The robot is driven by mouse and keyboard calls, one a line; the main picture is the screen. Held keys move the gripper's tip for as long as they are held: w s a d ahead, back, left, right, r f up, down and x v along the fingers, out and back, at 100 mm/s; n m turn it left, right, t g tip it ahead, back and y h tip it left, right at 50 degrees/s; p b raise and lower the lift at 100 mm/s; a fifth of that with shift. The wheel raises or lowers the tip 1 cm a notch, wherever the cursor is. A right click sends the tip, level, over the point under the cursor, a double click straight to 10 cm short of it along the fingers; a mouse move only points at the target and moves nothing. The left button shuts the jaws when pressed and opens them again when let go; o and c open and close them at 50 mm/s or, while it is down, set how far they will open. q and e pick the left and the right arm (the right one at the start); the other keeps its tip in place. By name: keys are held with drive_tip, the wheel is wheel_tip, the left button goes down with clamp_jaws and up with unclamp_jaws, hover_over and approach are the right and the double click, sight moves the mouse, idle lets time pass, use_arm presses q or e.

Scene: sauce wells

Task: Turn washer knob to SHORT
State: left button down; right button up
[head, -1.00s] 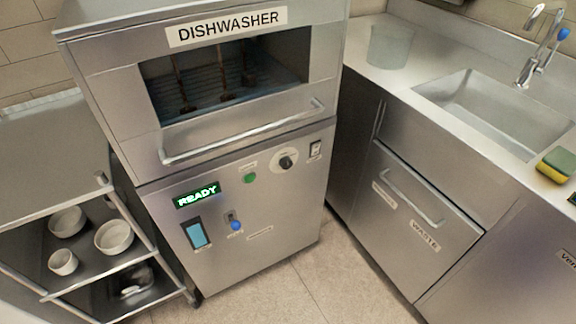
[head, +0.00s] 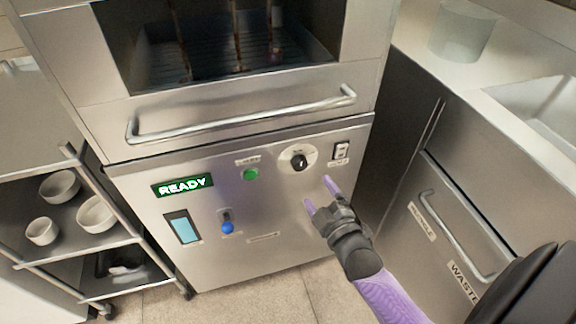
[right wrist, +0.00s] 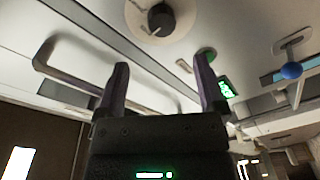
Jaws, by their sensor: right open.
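The washer knob (head: 299,162) is a black dial on a round pale plate, on the steel front panel of the dishwasher (head: 240,205). Its setting labels are too small to read. In the right wrist view the knob (right wrist: 161,19) shows at the top, beyond and between my fingertips. My right gripper (head: 317,192) is open and empty, below and slightly right of the knob and apart from it. In the right wrist view its two purple fingers (right wrist: 160,82) stand spread. My left gripper is not in view.
The panel also has a green button (head: 250,174), a blue-tipped lever (head: 227,227), a READY display (head: 183,186) and a switch (head: 340,151). The door handle bar (head: 240,119) juts out above. A shelf cart (head: 68,262) with white bowls stands left; the waste cabinet (head: 450,225) stands right.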

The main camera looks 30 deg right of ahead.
sight(301, 167)
drive_tip(key=w+b, duration=0.1)
drive_tip(key=w, duration=0.1)
drive_tip(key=w+b, duration=0.1)
drive_tip(key=w, duration=0.2)
drive_tip(key=w+d+b, duration=0.1)
drive_tip(key=w, duration=0.1)
drive_tip(key=shift+w+f, duration=0.15)
drive_tip(key=shift+f, duration=0.1)
drive_tip(key=shift+w+r, duration=0.15)
drive_tip(key=shift+w, duration=0.35)
drive_tip(key=shift+c, duration=1.5)
drive_tip(key=c, duration=0.7)
clamp_jaws()
